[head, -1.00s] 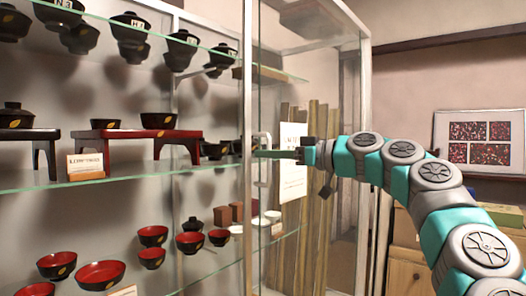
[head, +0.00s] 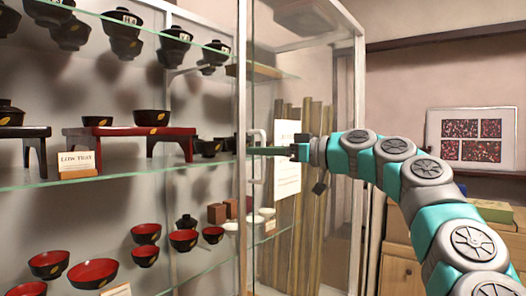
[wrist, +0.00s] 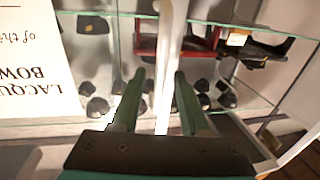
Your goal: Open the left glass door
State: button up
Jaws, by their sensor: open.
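The glass door (head: 325,100) has a pale upright frame edge (head: 243,90) and a white bar handle (head: 263,140) in the middle of the head view. The door stands at an angle to the shelves, which are seen without glass in front of them on the left. My gripper (head: 266,151) is level with the handle, fingers pointing left at the frame edge. In the wrist view my gripper (wrist: 155,85) is open, and a white upright bar (wrist: 166,60) shows between its fingers. I cannot tell whether the bar is the handle or the frame, or whether a finger touches it.
Glass shelves (head: 110,178) hold several lacquer bowls (head: 48,264) and a red low tray (head: 130,131). A white sign (head: 288,160) is on the glass. Bamboo poles (head: 305,240) show through it. A wooden cabinet (head: 400,270) stands at the right.

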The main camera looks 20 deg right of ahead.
jog(key=v, duration=0.8)
jog(key=shift+b, duration=0.3)
jog(key=shift+a, duration=0.1)
jog(key=s+a+f+n+g, duration=0.1)
jog(key=s+a+g, duration=0.15)
jog(key=a, duration=0.45)
jog(key=s+a+f+n+g, duration=0.15)
jog(key=s+a, duration=0.25)
jog(key=a, duration=0.4)
jog(key=s+a+f+m+g+h+p, duration=0.1)
jog(key=s+a+f+g+h, duration=0.15)
jog(key=a+f, duration=0.3)
jog(key=s+a+f+m+g+h, duration=0.1)
jog(key=s+a+f+h, duration=0.1)
jog(key=s+a+f, duration=0.3)
jog(key=s+d+f+m+g+h, duration=0.15)
jog(key=s+f, duration=0.25)
jog(key=f, duration=0.6)
jog(key=s+d+f+m+g+h, duration=0.1)
jog(key=s+f+m+g+h, duration=0.15)
jog(key=f, duration=0.65)
jog(key=s+d+f+m+g+h, duration=0.1)
jog(key=s+d+f+m+h, duration=0.1)
jog(key=s+d+f, duration=0.2)
jog(key=s+d+f+m+g+h, duration=0.1)
jog(key=s+d+f+m+g, duration=0.1)
jog(key=s+f, duration=0.8)
jog(key=shift+s+d+f+m+h+p, duration=0.2)
jog(key=shift+d+f+m+h+p, duration=0.25)
jog(key=shift+d, duration=0.45)
